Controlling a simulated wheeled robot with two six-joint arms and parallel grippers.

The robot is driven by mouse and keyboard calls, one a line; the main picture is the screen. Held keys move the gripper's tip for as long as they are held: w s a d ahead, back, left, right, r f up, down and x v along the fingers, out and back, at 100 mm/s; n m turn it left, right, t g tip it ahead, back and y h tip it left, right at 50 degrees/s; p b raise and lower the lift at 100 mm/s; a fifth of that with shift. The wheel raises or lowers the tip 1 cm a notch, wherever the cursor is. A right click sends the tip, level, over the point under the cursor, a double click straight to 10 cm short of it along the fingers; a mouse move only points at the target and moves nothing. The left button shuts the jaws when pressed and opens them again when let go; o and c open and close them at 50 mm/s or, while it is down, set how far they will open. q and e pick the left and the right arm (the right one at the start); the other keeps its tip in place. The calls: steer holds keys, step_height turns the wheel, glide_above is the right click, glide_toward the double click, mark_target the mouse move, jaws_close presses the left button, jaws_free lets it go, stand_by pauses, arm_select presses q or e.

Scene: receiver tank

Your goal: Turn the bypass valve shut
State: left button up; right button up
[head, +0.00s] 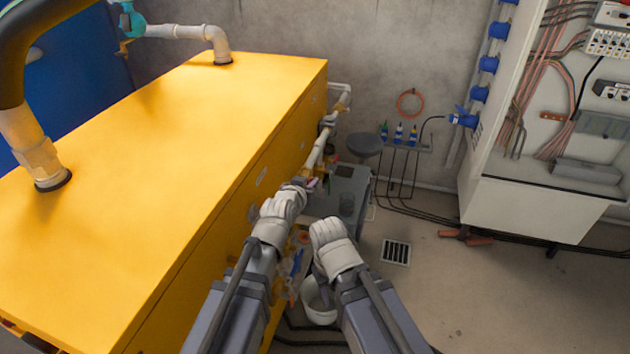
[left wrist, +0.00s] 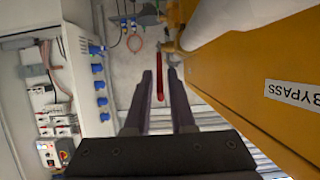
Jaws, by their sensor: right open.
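The bypass valve's red handle (left wrist: 160,80) is a long thin bar in the left wrist view. It lies between the two fingers of my left gripper (left wrist: 161,85), which stand apart with a gap on each side of it; contact cannot be told. In the head view my left gripper (head: 300,185) is at the pale pipe (head: 316,152) along the yellow tank's side and hides most of the valve. A label reading BYPASS (left wrist: 292,95) is on the yellow panel. My right gripper (head: 325,235) is lower, open, away from the pipe; its fingers are mostly hidden.
The yellow tank (head: 200,130) fills the left. A grey stool (head: 364,145), a white bucket (head: 318,302) and a floor drain (head: 396,252) are near. An open electrical cabinet (head: 530,205) stands right, with cables along the floor. The floor at front right is clear.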

arm_select(q)
steer(key=b+x, duration=0.1)
steer(key=x, duration=0.4)
steer(key=shift+s, duration=0.1)
jaws_close()
stand_by(1.2)
